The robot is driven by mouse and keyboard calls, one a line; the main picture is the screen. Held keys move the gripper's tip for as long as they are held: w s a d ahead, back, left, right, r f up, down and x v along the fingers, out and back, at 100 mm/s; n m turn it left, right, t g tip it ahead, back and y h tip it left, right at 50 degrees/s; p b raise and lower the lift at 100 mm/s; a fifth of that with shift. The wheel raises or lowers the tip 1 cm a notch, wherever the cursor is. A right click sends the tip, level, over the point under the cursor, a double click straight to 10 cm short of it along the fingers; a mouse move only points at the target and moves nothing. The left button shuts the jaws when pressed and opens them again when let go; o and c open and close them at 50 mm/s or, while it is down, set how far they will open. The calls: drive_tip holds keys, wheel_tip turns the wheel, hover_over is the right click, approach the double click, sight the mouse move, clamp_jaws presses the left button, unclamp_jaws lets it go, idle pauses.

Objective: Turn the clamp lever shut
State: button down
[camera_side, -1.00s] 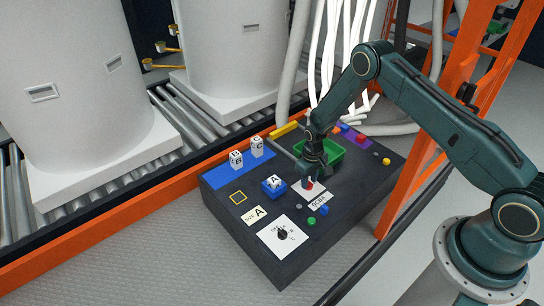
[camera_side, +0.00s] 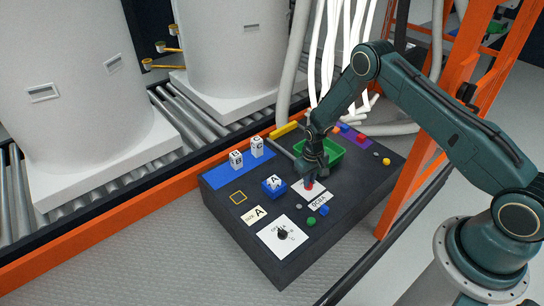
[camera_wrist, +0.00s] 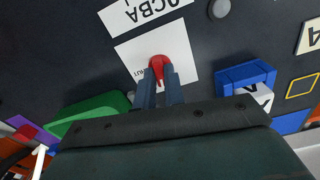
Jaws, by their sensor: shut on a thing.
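The red clamp lever (camera_side: 308,187) stands on a white printed card (camera_side: 318,192) on the dark work table. In the wrist view the lever (camera_wrist: 157,62) lies between the tips of my two fingers, over the white card (camera_wrist: 187,58). My gripper (camera_wrist: 159,82) is shut on the lever, with a finger on each side of it. In the side view my gripper (camera_side: 312,179) comes down from above and behind the lever and hides part of it. The lever's exact angle is hard to read.
A green bin (camera_side: 334,151) stands just behind my gripper. A blue holder (camera_side: 271,190) with a lettered block is to the left. A green button (camera_side: 311,221) and a blue one (camera_side: 324,210) are in front. A dial card (camera_side: 296,246) lies near the front edge.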

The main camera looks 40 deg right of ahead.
drive_tip(key=m, duration=0.7)
drive_tip(key=shift+m, duration=0.4)
drive_tip(key=m, duration=0.4)
drive_tip(key=shift+m, duration=2.2)
drive_tip(key=c, duration=1.5)
unclamp_jaws()
drive_tip(key=shift+r, duration=0.15)
